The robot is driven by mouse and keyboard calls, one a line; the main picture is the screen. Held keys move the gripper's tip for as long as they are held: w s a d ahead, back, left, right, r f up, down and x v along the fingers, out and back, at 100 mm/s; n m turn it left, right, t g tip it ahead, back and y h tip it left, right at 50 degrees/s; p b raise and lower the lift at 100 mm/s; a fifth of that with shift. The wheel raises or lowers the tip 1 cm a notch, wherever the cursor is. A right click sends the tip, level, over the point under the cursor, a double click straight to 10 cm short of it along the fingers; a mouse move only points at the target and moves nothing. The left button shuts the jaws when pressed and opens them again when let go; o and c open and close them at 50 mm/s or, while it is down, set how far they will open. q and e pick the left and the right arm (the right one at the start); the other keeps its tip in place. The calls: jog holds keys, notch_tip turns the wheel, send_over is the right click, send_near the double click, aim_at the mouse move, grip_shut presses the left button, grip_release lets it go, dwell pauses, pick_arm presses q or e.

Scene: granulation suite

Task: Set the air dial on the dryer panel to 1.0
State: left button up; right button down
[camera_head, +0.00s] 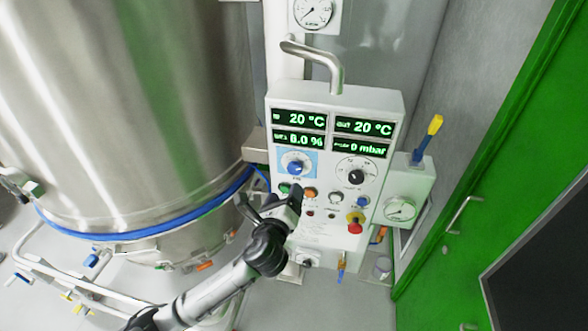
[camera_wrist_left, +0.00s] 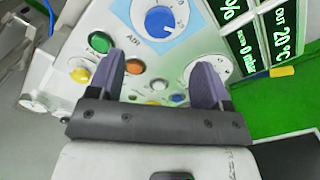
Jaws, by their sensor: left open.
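The dryer panel (camera_head: 330,225) is a white box with green displays, dials and buttons. The air dial (camera_head: 296,165) is a blue knob on a light blue square at the panel's upper left; its pointer setting is too small to read. In the left wrist view the blue knob (camera_wrist_left: 160,18) shows at the top, above the fingers. My left gripper (camera_head: 284,203) is open and empty, just below the air dial in front of the panel's left part. Its two fingers (camera_wrist_left: 158,70) stand apart over the button area, clear of the knob. My right gripper is not in view.
A second dial with a black knob (camera_head: 356,176) sits right of the air dial. A green button (camera_wrist_left: 100,42) and an orange one lie near my fingers. A red emergency button (camera_head: 355,226) is lower right. A large steel vessel (camera_head: 120,110) stands left, a green door (camera_head: 480,150) right.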

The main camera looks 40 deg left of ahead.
aim_at(294, 170)
pick_arm(q)
jog(key=p+x, duration=0.1)
jog(key=x, duration=0.7)
jog(key=shift+w+a, duration=0.1)
jog(key=shift+w, duration=0.2)
jog(key=shift+x, duration=0.8)
jog(key=c, duration=0.9)
